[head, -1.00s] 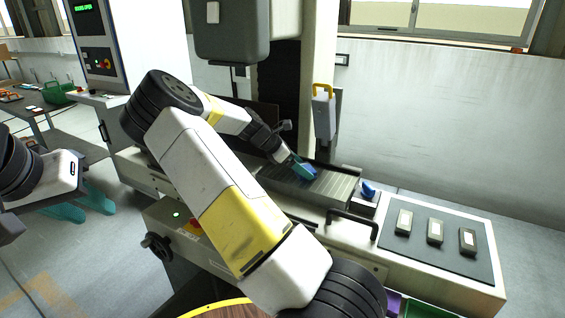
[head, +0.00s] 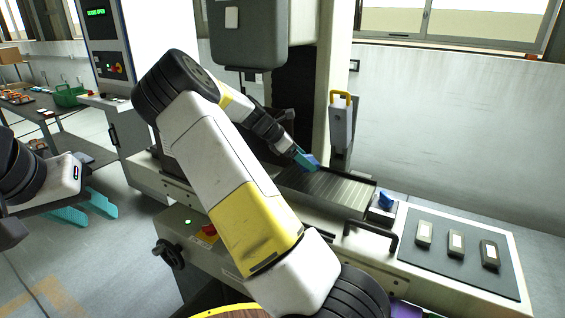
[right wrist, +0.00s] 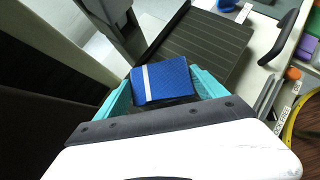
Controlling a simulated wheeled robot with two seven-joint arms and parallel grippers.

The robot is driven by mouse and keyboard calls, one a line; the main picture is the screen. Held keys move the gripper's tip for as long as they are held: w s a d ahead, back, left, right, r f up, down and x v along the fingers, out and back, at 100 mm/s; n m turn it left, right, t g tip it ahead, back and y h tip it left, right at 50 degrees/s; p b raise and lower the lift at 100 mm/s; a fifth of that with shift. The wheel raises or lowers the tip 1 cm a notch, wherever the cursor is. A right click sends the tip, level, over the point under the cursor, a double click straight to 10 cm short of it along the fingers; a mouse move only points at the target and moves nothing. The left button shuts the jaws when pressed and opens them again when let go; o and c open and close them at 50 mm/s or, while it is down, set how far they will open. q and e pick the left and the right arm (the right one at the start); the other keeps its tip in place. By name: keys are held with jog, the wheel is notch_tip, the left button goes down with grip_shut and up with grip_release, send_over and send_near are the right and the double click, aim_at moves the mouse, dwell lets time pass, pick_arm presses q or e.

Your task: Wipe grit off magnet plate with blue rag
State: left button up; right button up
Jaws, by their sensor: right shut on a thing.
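My right gripper (head: 305,158) is shut on the blue rag (right wrist: 163,83), which has a white stripe and sits between the teal fingers in the right wrist view. In the head view the rag (head: 311,162) is at the far left edge of the magnet plate (head: 335,187), a grey plate with fine lines. I cannot tell whether the rag touches the plate. The plate (right wrist: 200,48) also lies beyond the rag in the right wrist view. I cannot make out grit on it. My left gripper (head: 88,208) is open and empty, over the floor at the left.
A dark handle (head: 371,236) and a small blue item (head: 386,200) are near the plate's right end. A dark mat (head: 460,248) with several small blocks lies further right. The machine head (head: 245,35) and a yellow-handled unit (head: 341,118) stand behind.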

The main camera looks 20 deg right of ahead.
jog(key=shift+r, duration=1.65)
